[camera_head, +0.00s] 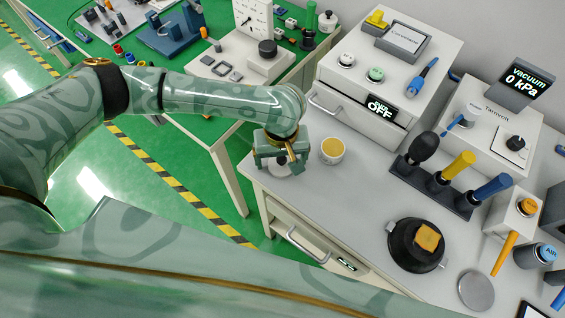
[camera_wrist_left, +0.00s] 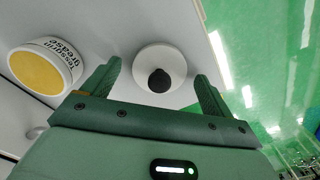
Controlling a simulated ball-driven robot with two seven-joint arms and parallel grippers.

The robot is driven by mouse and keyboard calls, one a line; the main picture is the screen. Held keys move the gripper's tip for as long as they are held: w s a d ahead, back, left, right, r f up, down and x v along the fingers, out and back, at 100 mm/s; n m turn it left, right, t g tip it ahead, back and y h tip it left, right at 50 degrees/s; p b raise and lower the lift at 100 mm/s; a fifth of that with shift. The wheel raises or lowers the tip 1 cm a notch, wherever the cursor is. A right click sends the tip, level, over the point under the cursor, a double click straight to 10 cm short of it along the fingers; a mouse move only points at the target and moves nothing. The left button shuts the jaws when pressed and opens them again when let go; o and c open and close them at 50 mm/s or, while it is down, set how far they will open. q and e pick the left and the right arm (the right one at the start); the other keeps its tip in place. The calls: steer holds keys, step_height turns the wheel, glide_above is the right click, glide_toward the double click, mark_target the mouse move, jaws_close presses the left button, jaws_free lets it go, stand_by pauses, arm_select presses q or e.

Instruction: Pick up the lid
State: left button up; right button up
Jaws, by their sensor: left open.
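A round white lid with a black knob (camera_wrist_left: 158,58) lies on the bench in the left wrist view. It sits between the two fingers of my left gripper (camera_wrist_left: 159,70), with clear space on both sides of the knob. In the head view my left gripper (camera_head: 280,166) points down over the bench's left corner, open, and hides most of the lid. A white tub of grease (camera_head: 332,151) with yellow contents stands open just right of the gripper; the left wrist view shows its label (camera_wrist_left: 45,66). My right gripper is not in view.
The grey bench top (camera_head: 350,195) is clear in front of the tub. A drawer unit (camera_head: 385,75) stands behind. A tool rack (camera_head: 440,185), a black round holder with an orange block (camera_head: 416,245) and a grey disc (camera_head: 476,290) are to the right. The bench edge is close on the left.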

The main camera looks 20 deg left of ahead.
arm_select(q)
steer(key=shift+f, duration=0.1)
steer(key=shift+c, duration=0.9)
steer(key=c, duration=0.9)
steer(key=shift+o, duration=0.2)
